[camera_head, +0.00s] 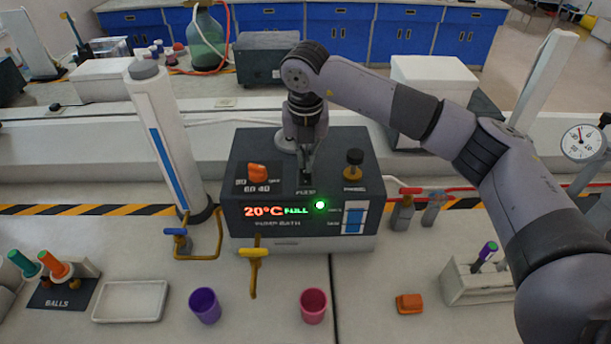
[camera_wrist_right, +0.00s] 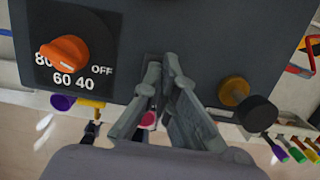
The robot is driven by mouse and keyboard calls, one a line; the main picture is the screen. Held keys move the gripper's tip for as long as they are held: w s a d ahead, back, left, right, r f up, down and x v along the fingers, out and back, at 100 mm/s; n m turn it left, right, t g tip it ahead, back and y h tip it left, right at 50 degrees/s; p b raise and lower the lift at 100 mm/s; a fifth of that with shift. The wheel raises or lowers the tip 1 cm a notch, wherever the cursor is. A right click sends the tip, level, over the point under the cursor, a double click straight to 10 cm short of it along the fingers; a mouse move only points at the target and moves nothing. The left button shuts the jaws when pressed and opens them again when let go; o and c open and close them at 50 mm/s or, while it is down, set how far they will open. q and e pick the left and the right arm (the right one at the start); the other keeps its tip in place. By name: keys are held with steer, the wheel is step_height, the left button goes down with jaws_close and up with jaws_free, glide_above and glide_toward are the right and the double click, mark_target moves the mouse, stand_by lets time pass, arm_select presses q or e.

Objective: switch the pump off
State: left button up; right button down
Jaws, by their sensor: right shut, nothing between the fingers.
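The water bath (camera_head: 240,225) is a dark box with a red "20°C" readout, green "FULL" text and a lit green lamp (camera_head: 320,204). An orange dial (camera_head: 257,172) sits on its top left; it also shows in the right wrist view (camera_wrist_right: 64,52). A black knob (camera_head: 354,158) on a brass-coloured stem is on the top right. My right gripper (camera_head: 306,178) points down at the middle of the top, just behind the "PUMP" label (camera_head: 305,191). Its fingers (camera_wrist_right: 165,62) are shut and empty. They hide the pump switch, so its position cannot be told. My left gripper is out of view.
A yellow-handled tap (camera_head: 254,252) and a blue-handled tap (camera_head: 176,232) stand at the front left. A purple cup (camera_head: 205,305), a pink cup (camera_head: 313,305) and an orange block (camera_head: 409,303) are on the front bench. A tall white column (camera_head: 160,130) rises left of the bath.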

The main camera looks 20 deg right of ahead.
steer(key=shift+f+b, duration=0.6)
steer(key=shift+f, duration=0.2)
stand_by(0.4)
steer(key=shift+r+p, duration=0.4)
steer(key=shift+r, duration=0.3)
steer(key=shift+r+p, duration=1.3)
steer(key=shift+r, duration=1.55)
